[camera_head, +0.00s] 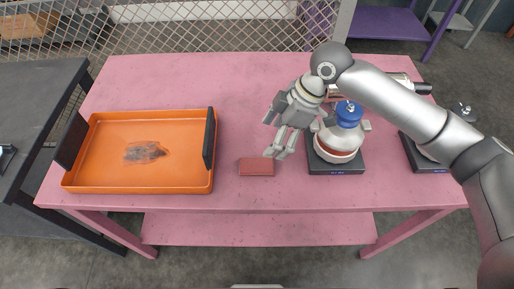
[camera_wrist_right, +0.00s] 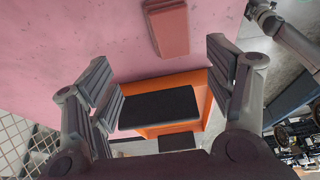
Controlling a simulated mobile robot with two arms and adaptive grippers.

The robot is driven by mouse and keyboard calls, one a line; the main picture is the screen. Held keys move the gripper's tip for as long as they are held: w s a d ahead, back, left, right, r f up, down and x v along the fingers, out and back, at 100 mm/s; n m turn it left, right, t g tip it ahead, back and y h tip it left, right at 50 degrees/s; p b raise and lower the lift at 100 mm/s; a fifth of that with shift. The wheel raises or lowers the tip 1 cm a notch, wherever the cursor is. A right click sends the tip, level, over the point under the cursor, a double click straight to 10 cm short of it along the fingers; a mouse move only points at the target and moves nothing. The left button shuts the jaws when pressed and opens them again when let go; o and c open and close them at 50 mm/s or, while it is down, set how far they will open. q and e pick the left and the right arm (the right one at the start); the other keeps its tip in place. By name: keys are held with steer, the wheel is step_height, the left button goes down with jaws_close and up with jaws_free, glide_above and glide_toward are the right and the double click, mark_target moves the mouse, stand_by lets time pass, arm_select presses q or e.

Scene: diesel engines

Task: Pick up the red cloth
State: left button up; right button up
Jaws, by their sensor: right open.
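The red cloth (camera_head: 256,167) is a small folded rectangle lying flat on the pink table, between the orange tray and the dark block under the blue-topped part. My right gripper (camera_head: 275,138) is open and empty, above the table, behind and slightly right of the cloth in the head view. In the right wrist view, the cloth (camera_wrist_right: 168,27) shows near the top, beyond the open fingers of the right gripper (camera_wrist_right: 160,85). No finger visibly touches it. I cannot make out my left gripper.
An orange tray (camera_head: 140,184) with dark upright handles and a dark stain stands left. A blue-topped part (camera_head: 349,115) on a dark block (camera_head: 336,168) stands close right of the gripper. The pink table (camera_head: 190,75) is clear behind the cloth. A wire fence (camera_head: 215,38) runs behind.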

mark_target(258, 164)
steer(key=f, duration=0.1)
steer(key=s+a+f, duration=0.1)
steer(key=a+f, duration=0.1)
steer(key=shift+s+f+p, duration=0.3)
steer(key=shift+s+f, duration=0.05)
steer(key=shift+w+f, duration=0.1)
steer(key=shift+f, duration=0.2)
steer(key=shift+w+a+f, duration=0.1)
steer(key=shift+a+f, duration=0.05)
steer(key=shift+f, duration=0.2)
steer(key=x, duration=0.1)
steer(key=p+x, duration=0.1)
steer(key=x, duration=0.1)
steer(key=shift+s+f, duration=0.2)
steer(key=shift+f, duration=0.05)
steer(key=shift+a+f, duration=0.15)
steer(key=shift+f, duration=0.35)
steer(key=shift+w, duration=0.1)
steer(key=shift+p, duration=0.3)
arm_select(q)
steer(key=s, duration=0.1)
steer(key=s+r, duration=0.1)
steer(key=s, duration=0.1)
steer(key=s+r, duration=0.1)
steer(key=shift+s+a+r, duration=0.1)
steer(key=shift+s, duration=0.25)
arm_select(e)
steer(key=shift+f, duration=0.1)
